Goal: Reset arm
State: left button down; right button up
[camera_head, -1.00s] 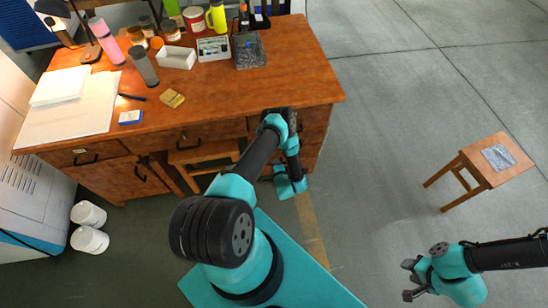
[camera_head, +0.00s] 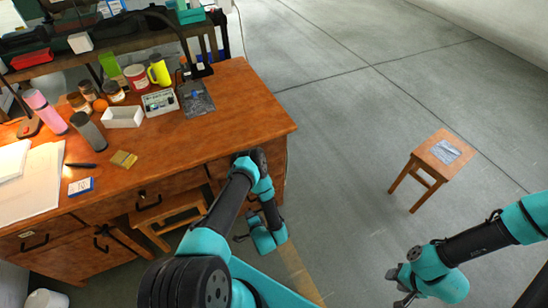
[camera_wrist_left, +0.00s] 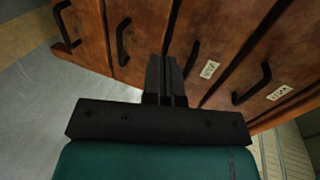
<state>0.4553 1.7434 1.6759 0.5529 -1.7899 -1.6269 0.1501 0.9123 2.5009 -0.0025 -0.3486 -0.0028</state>
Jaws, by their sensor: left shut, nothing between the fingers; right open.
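My left arm reaches from the bottom of the head view towards the desk's front. My left gripper (camera_head: 240,238) is small and dark there, beside the desk's lower front. In the left wrist view its fingers (camera_wrist_left: 166,80) are together with nothing between them, pointing at wooden drawer fronts with black handles. My right gripper (camera_head: 400,288) is open and empty over the grey floor at the lower right, in front of the small wooden stool (camera_head: 432,168).
The wooden desk (camera_head: 235,115) holds a white box (camera_head: 122,117), bottles, jars, a yellow mug (camera_head: 159,72), papers and a dark mesh tray (camera_head: 197,100). A wooden stool (camera_head: 168,216) stands under the desk. Open floor lies between desk and right stool.

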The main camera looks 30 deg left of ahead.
pick_arm(q)
jog(key=w+d+r+n+g+h, duration=0.1)
jog(key=w+d+r+n+h, duration=0.45)
jog(key=d+r+h, duration=0.4)
jog(key=s+d+r+n+g+h, duration=0.1)
jog(key=s+d+r+g+h, duration=0.2)
jog(key=s+r, duration=0.2)
jog(key=s+d+r+n+g+h, duration=0.2)
jog(key=s+r, duration=0.4)
jog(key=r, duration=0.5)
jog(key=shift+d+r+g+h, duration=0.25)
jog(key=shift+d+g+h, duration=0.3)
jog(key=shift+d+g, duration=0.15)
jog(key=shift+s+a, duration=0.1)
